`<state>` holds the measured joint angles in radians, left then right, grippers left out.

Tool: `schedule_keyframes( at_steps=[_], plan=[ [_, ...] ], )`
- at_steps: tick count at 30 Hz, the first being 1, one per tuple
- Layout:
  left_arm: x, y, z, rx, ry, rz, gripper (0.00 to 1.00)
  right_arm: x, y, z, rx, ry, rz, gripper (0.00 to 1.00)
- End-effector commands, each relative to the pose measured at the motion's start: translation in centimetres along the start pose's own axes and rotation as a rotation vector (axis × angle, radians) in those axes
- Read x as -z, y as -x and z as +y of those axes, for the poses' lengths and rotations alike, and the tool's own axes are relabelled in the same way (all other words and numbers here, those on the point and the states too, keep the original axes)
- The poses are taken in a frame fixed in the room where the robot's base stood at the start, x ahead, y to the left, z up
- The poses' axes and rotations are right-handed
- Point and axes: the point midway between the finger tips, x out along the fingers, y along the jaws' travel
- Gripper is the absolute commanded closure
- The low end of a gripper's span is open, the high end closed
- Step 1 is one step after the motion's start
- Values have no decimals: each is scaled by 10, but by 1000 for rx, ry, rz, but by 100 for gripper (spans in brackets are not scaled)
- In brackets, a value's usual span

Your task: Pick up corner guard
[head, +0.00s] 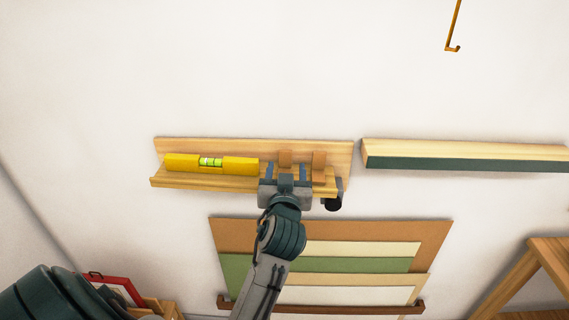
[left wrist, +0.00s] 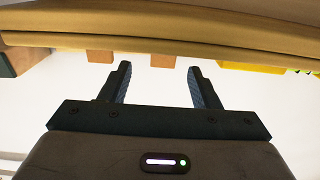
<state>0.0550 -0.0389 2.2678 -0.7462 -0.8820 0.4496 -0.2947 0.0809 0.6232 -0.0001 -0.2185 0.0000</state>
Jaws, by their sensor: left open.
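Two small orange-brown blocks, which look like corner guards, are at the wooden wall ledge: one left (head: 285,157) and one right (head: 319,167). My left gripper (head: 286,171) is open at the ledge's front, its fingers pointing to the wall. The left block lies beyond the fingers and shows between them. In the left wrist view the open left gripper (left wrist: 159,72) has one block (left wrist: 163,60) in the gap between its fingertips, with no visible contact. The other block (left wrist: 100,56) is just outside the left finger. The ledge hides the rest of both. My right gripper is not in view.
A yellow spirit level (head: 210,163) lies on the ledge (head: 200,182) to the left. A dark round-ended object (head: 333,204) is at its right end. Another shelf (head: 465,158) is to the right. Coloured boards (head: 330,232) stand below. A hook (head: 453,48) hangs above.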

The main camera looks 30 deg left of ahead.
Motion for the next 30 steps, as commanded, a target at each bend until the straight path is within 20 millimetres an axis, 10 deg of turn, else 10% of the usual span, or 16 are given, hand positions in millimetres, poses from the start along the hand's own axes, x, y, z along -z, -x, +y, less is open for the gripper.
schedule_keyframes(
  at_steps=[24, 30],
  plan=[
    [-2, -58, -5, 0, 1, 0, 44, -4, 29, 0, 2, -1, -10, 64],
    [-2, -58, -5, 0, 0, 0, 79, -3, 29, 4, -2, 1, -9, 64]
  ],
)
